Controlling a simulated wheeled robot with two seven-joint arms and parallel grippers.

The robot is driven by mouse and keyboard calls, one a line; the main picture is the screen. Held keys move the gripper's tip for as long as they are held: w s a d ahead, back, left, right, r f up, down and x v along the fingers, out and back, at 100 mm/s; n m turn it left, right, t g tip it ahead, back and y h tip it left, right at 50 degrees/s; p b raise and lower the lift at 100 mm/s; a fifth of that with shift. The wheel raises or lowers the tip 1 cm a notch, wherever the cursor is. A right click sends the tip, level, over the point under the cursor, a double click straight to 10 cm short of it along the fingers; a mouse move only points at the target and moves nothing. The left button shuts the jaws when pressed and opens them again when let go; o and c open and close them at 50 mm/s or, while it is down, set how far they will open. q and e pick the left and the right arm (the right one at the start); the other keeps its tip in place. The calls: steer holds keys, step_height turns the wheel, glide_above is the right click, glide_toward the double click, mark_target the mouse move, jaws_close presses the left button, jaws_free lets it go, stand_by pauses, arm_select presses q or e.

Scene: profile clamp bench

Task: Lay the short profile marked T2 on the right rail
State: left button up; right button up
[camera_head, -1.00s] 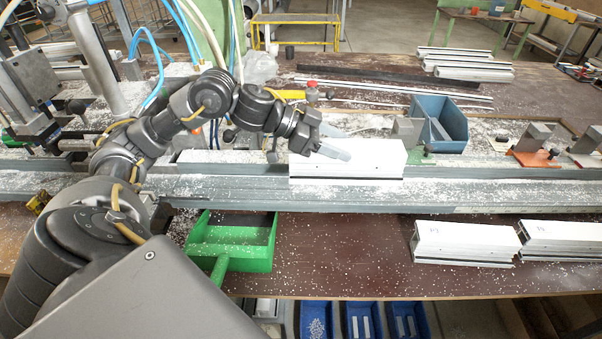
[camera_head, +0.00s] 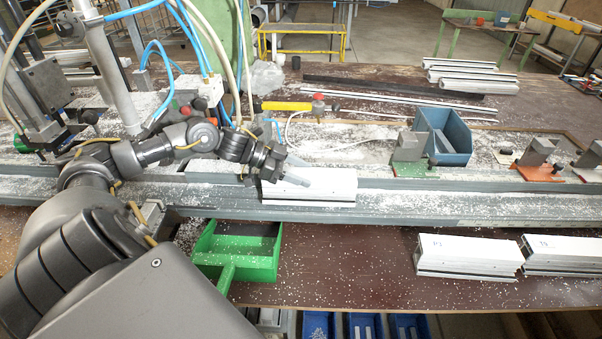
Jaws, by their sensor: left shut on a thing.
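My left gripper (camera_head: 294,172) is shut on a short white profile (camera_head: 325,190) at the middle of the long grey rails. The fingers reach over its left part and hide some of its top. The profile lies lengthwise along the rails, its front face showing over the front rail (camera_head: 420,208). I cannot tell whether it rests on the rail or hovers just above it. No mark is readable on it. Two more short white profiles, a left one (camera_head: 468,258) and a right one (camera_head: 565,255), lie on the front right of the table with small unclear marks. My right gripper is not in view.
Machinery with hoses fills the left. The brown tabletop (camera_head: 350,250) before the rails is largely clear.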

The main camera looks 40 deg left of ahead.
arm_select(q)
steer(key=shift+w+f, duration=0.1)
steer(key=shift+f, duration=0.5)
steer(key=shift+f, duration=0.15)
steer(key=o, duration=1.2)
